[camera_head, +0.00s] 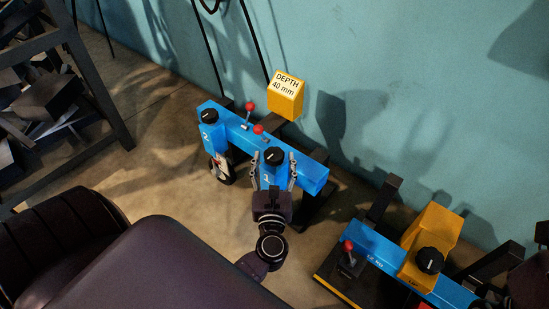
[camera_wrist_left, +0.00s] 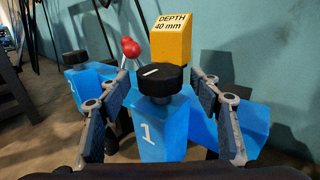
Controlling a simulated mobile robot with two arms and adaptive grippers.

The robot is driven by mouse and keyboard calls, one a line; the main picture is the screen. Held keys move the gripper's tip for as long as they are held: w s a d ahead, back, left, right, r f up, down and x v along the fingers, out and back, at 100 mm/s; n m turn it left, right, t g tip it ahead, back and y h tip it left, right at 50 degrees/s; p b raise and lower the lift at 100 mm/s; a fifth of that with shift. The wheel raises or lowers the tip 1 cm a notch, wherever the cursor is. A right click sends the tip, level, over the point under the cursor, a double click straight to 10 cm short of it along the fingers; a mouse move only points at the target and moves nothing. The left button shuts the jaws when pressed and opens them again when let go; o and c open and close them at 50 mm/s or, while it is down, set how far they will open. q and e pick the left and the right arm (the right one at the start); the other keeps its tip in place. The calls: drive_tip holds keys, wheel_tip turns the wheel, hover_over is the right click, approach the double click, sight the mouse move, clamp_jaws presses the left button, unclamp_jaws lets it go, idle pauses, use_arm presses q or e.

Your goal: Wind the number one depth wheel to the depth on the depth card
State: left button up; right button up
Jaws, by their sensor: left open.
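The number one depth wheel (camera_head: 275,156) is a black knob with a white pointer line, on top of a blue post marked 1. In the left wrist view the wheel (camera_wrist_left: 160,79) is centred, its line running slightly up to the right. The depth card (camera_head: 286,83) is a yellow block reading "DEPTH 40 mm"; it also shows in the left wrist view (camera_wrist_left: 171,35). My left gripper (camera_head: 274,170) is open, one finger on each side of the wheel and post. Gaps show between the fingers and the wheel in the left wrist view. My right gripper is not in view.
Another black wheel (camera_head: 209,116) tops the blue post marked 2. Red-knobbed levers (camera_head: 250,106) stand on the blue beam between the posts. At right is another blue beam with a yellow housing (camera_head: 430,230) and black knob. A dark rack (camera_head: 60,85) stands far left.

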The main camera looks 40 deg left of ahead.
use_arm(q)
drive_tip(key=shift+x, duration=0.85)
drive_tip(key=c, duration=1.2)
drive_tip(key=shift+o, duration=0.2)
drive_tip(key=shift+s+m+h, duration=0.1)
drive_tip(key=shift+m+h, duration=0.3)
